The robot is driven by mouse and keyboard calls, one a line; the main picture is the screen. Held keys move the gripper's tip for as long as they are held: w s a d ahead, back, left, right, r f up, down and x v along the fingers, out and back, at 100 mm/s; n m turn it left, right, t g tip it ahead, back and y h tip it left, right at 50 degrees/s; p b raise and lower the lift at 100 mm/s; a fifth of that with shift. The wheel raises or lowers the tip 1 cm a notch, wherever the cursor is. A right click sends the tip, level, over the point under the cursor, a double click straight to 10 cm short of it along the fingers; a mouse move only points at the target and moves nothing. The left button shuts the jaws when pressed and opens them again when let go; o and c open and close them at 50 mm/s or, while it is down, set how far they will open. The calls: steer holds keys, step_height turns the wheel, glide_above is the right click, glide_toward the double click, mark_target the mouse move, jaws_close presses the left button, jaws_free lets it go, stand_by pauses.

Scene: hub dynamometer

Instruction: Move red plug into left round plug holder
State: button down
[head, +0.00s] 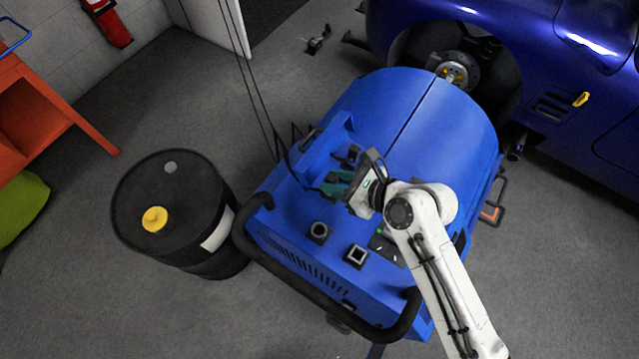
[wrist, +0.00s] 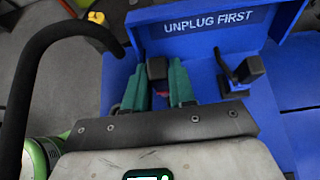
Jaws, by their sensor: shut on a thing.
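My gripper (head: 335,185) has green fingers and is shut on the red plug (wrist: 162,94), by the raised panel on the blue machine. In the wrist view the plug shows between the fingers (wrist: 158,82) as a dark block with a little red below; the fingers hide most of it. I cannot tell whether it still sits in its socket. In the head view the gripper hides it. The left round plug holder (head: 319,231) is a dark block with a round opening, nearer the machine's front edge than the gripper, and looks empty.
A second black plug (wrist: 250,69) with a cable stands right of the fingers, before the "UNPLUG FIRST" panel (wrist: 215,28). A black handle bar (head: 300,295) edges the machine. A black drum (head: 185,205) stands left.

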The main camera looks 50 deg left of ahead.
steer(key=s+d+p, duration=0.1)
steer(key=s, duration=0.1)
steer(key=s+d+p, duration=0.1)
steer(key=s+p, duration=0.1)
steer(key=s+d+p, duration=0.1)
steer(key=s+p, duration=0.1)
steer(key=shift+s+d+f, duration=0.1)
steer(key=shift+d, duration=0.25)
steer(key=shift+s+d, duration=0.3)
steer(key=shift+s, duration=0.35)
stand_by(0.6)
steer(key=shift+f, duration=0.35)
steer(key=shift+f, duration=0.55)
stand_by(0.3)
steer(key=shift+f, duration=0.35)
steer(key=shift+f, duration=0.35)
